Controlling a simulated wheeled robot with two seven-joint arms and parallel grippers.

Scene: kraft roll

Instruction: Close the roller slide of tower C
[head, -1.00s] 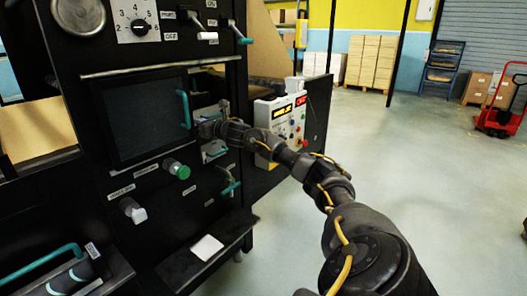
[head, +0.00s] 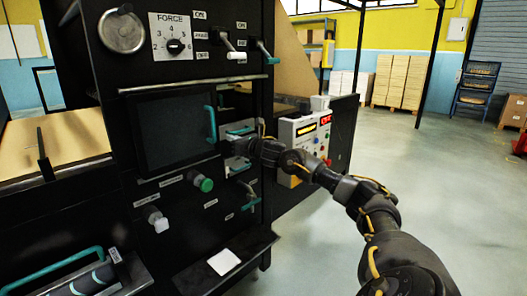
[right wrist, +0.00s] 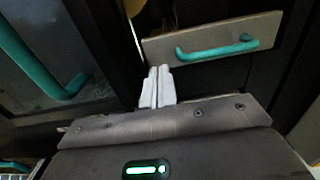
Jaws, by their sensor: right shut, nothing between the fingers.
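A grey plate with a teal bar handle (head: 240,130) sits on the black machine front, right of the dark window door (head: 175,130). It looks like a slide front, but I cannot read a tower letter. In the right wrist view the plate (right wrist: 163,48) is tilted, with its teal handle (right wrist: 215,48) facing me. My right gripper (head: 230,146) is shut and empty, just below and left of that handle; its pale fingertips (right wrist: 158,85) are close to the plate's lower edge. I cannot tell whether they touch it. My left gripper is not in view.
The door's teal handle (head: 210,124) is close left of my right gripper. Levers (head: 250,196) and a green knob (head: 204,184) stick out below. A control box (head: 305,140) stands to the right. The floor (head: 430,170) beyond is mostly clear.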

